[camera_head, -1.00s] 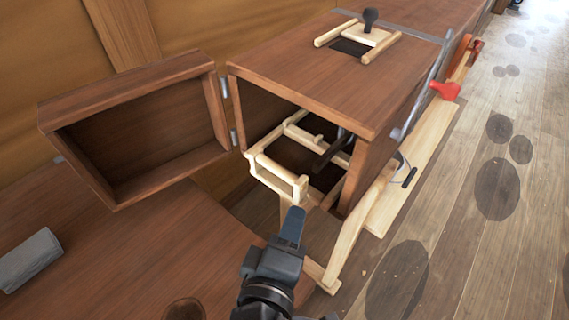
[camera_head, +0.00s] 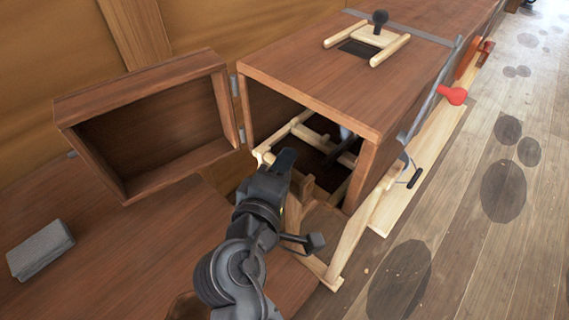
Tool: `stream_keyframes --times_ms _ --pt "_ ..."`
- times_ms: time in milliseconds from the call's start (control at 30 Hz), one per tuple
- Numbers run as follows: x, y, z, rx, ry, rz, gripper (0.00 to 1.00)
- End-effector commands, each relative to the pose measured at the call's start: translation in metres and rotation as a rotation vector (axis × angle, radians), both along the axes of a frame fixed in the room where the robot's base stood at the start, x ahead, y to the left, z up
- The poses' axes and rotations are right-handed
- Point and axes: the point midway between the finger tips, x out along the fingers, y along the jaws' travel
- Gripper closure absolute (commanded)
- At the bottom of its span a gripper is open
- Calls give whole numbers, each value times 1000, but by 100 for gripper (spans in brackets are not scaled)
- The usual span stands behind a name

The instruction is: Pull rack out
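The pale wooden rack (camera_head: 287,129) sits inside the open end of a brown wooden box (camera_head: 310,80), with its front end at the opening. My gripper (camera_head: 284,160) is at the rack's front end and covers much of it. Its fingers are seen from behind, so I cannot tell whether they are open, shut or touching the rack. A dark shape and a pale bar show inside the box, partly hidden.
The box's door (camera_head: 150,130) hangs open to the left. A grey block (camera_head: 40,248) lies on the brown surface at lower left. A pale slatted piece with a dark knob (camera_head: 380,17) sits on top. A red-handled thing (camera_head: 453,95) is at right, beside open floor.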

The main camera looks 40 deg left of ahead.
Motion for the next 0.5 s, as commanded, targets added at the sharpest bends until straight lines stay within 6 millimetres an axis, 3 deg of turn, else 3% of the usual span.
stream_keyframes --times_ms 233,500 --pt "1 0 -1 0 1 0 71" --pt "1 0 -1 0 1 0 95"
